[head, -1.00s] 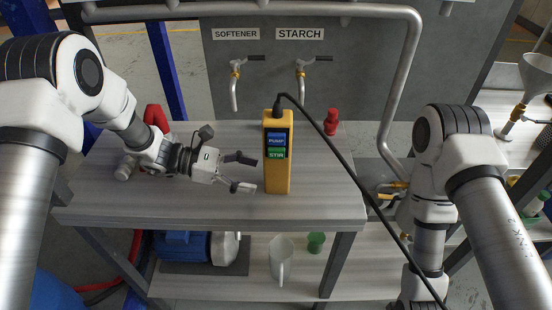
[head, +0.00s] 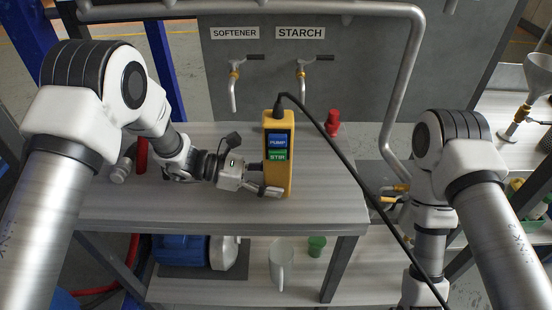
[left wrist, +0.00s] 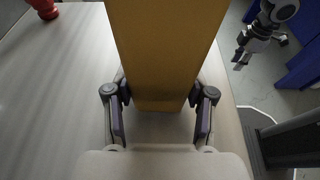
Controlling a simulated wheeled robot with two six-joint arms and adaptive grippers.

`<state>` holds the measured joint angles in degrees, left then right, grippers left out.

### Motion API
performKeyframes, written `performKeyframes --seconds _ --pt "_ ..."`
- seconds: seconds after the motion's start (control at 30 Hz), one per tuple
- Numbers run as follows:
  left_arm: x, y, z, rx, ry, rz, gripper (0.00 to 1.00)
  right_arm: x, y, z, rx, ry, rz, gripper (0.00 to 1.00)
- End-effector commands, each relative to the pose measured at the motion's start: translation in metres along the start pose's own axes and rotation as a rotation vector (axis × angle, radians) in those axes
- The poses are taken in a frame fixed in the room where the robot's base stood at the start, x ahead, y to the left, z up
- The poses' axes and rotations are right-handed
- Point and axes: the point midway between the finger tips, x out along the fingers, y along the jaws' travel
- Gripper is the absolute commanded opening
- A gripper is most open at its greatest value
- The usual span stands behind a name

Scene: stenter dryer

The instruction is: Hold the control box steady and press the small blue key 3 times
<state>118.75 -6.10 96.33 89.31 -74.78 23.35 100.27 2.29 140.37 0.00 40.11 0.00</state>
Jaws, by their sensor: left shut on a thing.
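The yellow control box (head: 284,180) stands upright on the grey table, with a black cable from its top. Its blue PUMP key (head: 277,141) sits above a green STIR key (head: 277,155); both face the head camera. My left gripper (head: 266,181) is shut on the lower part of the box, from the left. In the left wrist view the yellow box (left wrist: 168,55) stands between the two fingers, its keys out of sight. My right gripper (left wrist: 243,52) shows small at the upper right of that view, away from the box; its opening is unclear.
The black cable (head: 345,165) runs down to the right across the table. A red object (head: 332,123) stands behind the box to the right. SOFTENER and STARCH taps (head: 301,80) are behind.

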Motion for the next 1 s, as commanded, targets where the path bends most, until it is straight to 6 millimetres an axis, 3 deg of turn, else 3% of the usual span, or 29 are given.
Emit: performKeyframes --seconds 0.07,1.0 --pt "-0.0003 0.0004 0.0009 0.001 -0.001 0.001 0.34 -0.0001 0.0 -0.0001 0.0 0.0 0.0 0.0" --pt "-0.0005 0.0005 0.0012 0.001 -0.002 0.001 0.34 -0.0002 0.0 0.0 0.0 0.0 0.0 0.0"
